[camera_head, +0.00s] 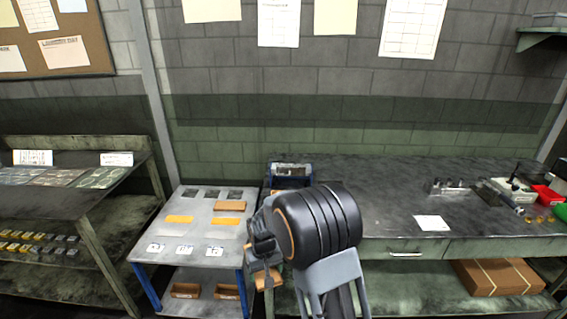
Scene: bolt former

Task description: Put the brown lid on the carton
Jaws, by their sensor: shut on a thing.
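My gripper (264,268) points down just off the right front edge of the small grey table, in front of the dark gap beside the bench. It is shut on a small brown piece, which looks like the brown lid (268,282); my gripper hides part of it. A flat brown box-like thing (230,206) lies on the table's back right and may be the carton, but it is too small to be sure. My gripper is to the right of it, nearer the camera, and apart from it.
The grey table (200,236) bears orange pads (180,219), dark squares and white labels (184,249). Open brown boxes (186,290) stand on its lower shelf. A blue-edged bin (291,171) is behind my arm. A dark workbench (390,195) fills the right; a strapped brown box (497,277) lies underneath.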

